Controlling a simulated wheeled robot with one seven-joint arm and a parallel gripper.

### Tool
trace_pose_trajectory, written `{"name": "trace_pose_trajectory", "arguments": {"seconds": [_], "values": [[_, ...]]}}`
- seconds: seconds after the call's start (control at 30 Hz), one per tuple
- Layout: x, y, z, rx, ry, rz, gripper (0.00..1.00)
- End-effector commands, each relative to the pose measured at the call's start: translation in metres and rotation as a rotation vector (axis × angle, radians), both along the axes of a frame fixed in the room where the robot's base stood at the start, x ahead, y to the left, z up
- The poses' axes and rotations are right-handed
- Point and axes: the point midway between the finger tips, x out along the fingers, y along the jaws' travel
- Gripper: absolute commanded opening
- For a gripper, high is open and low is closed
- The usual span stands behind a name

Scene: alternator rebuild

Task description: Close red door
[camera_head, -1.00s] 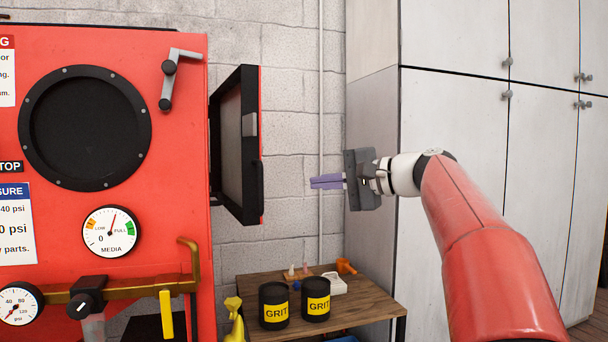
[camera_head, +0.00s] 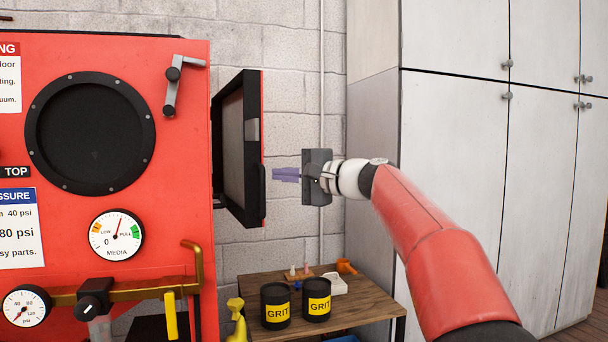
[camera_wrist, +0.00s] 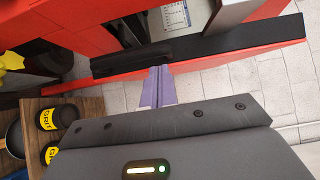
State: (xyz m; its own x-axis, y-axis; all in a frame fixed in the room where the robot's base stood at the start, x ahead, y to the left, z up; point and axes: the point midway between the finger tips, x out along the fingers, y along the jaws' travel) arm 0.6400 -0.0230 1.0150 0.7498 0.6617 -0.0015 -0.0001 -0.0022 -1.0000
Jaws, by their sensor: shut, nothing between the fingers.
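The red door (camera_head: 263,105) of the red blasting cabinet stands open at the cabinet's right side, its black-framed inner face (camera_head: 232,140) turned partly towards me. A black handle (camera_head: 262,190) is on its free edge. My gripper (camera_head: 275,174) is shut and empty, with its purple fingers pointing left at the door's edge. In the wrist view the fingertips (camera_wrist: 160,72) are at or very near the black handle (camera_wrist: 130,58) and the door's black edge (camera_wrist: 250,40). I cannot tell whether they touch.
The red cabinet (camera_head: 180,230) with gauges and a crank lever (camera_head: 172,90) fills the left. A wooden table (camera_head: 370,300) with black grit cans (camera_head: 317,300) stands below my gripper. Grey-white lockers (camera_head: 450,120) stand at the right.

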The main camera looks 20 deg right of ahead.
Motion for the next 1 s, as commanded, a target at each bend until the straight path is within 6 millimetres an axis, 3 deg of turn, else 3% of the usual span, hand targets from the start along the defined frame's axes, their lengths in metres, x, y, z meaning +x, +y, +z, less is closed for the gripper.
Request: {"name": "trace_pose_trajectory", "arguments": {"seconds": [0.53, 0.8, 1.0], "values": [[-0.001, 0.014, -0.001, -0.001, 0.0, 0.002, 0.0], [-0.012, 0.075, -0.002, -0.002, -0.001, 0.006, 0.0], [-0.015, 0.102, -0.001, -0.001, 0.0, 0.005, 0.0]]}}
